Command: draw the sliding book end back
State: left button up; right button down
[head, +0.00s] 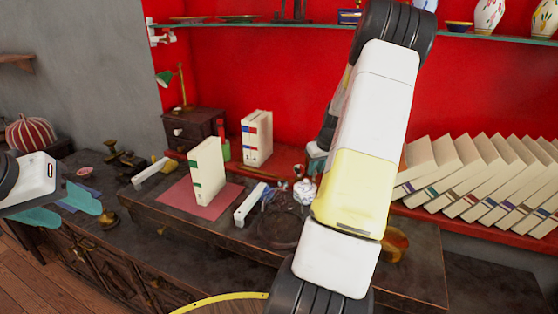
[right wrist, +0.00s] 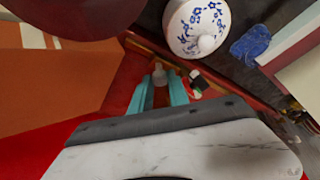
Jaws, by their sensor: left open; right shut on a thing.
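My right gripper shows in the right wrist view (right wrist: 159,90), its teal fingers shut on a small pale grey knob (right wrist: 159,76) by a dark red wooden part (right wrist: 126,84). I cannot tell for certain whether this is the sliding book end. In the head view my right arm covers most of that gripper and the left end of the row of leaning cream books (head: 480,180). The books tilt on the red shelf at the right. My left gripper (head: 80,215) is open and empty at the far left, over the dark cabinet's left part.
A white lidded pot with blue flowers (right wrist: 196,28) stands close to my right gripper. A cream book (head: 207,170) stands upright on a red mat (head: 172,195), between two white bars. Two upright books (head: 257,138) stand behind. Vases line the shelf above.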

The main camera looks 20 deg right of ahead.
jog(key=shift+s+d, duration=0.45)
jog(key=shift+s, duration=0.05)
jog(key=c, duration=1.3)
grip_release()
jog(key=shift+o, duration=0.2)
jog(key=v, duration=0.8)
